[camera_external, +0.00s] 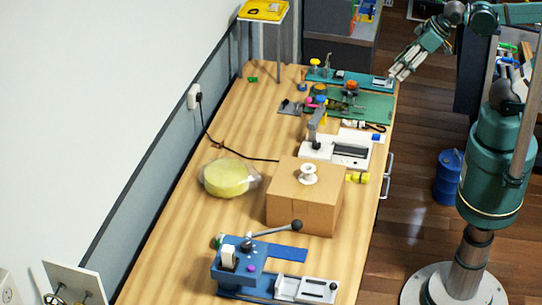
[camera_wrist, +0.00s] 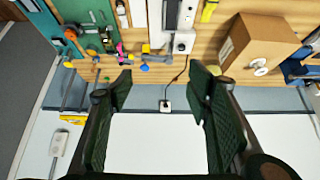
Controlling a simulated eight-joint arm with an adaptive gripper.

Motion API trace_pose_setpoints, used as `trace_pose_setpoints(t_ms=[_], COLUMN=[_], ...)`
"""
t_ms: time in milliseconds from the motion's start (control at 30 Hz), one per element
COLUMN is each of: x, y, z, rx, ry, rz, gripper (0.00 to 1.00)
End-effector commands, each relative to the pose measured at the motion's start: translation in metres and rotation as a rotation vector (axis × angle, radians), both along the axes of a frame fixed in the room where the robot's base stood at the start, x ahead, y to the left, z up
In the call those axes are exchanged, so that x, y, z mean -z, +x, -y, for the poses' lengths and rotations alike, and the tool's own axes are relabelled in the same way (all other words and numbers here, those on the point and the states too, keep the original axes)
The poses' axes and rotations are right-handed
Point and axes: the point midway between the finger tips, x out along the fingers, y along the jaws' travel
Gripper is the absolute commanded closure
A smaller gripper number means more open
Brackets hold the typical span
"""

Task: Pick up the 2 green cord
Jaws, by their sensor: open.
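I cannot make out a green cord for certain in either view. A small green item (camera_external: 252,79) lies on the far left of the wooden table (camera_external: 185,225), too small to identify. A green mat (camera_external: 378,107) with small parts on it lies at the table's far right. My gripper (camera_external: 398,72) is over the far right corner of the table, near a teal tray (camera_external: 325,75). In the wrist view, my gripper (camera_wrist: 162,80) has its two dark fingers wide apart, with nothing held between them.
A cardboard box (camera_external: 292,212) with a white spool (camera_external: 309,174) stands mid-table, beside a yellow round container (camera_external: 229,178). A black cable (camera_external: 222,145) runs from the wall outlet (camera_external: 193,97). A blue lever machine (camera_external: 240,262) stands in front. The table's left strip is mostly clear.

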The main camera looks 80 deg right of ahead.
Motion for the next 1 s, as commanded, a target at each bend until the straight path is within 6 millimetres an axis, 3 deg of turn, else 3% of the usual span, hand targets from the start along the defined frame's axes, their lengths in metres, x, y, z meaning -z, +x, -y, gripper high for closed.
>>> trace_pose_setpoints(t_ms=[367, 1000], x=[-0.016, -0.061], y=[0.022, 0.116], z=[-0.009, -0.057], rx=[-0.054, -0.278], ry=[-0.025, -0.131], rz=[-0.023, -0.119], gripper=[0.5, 0.5])
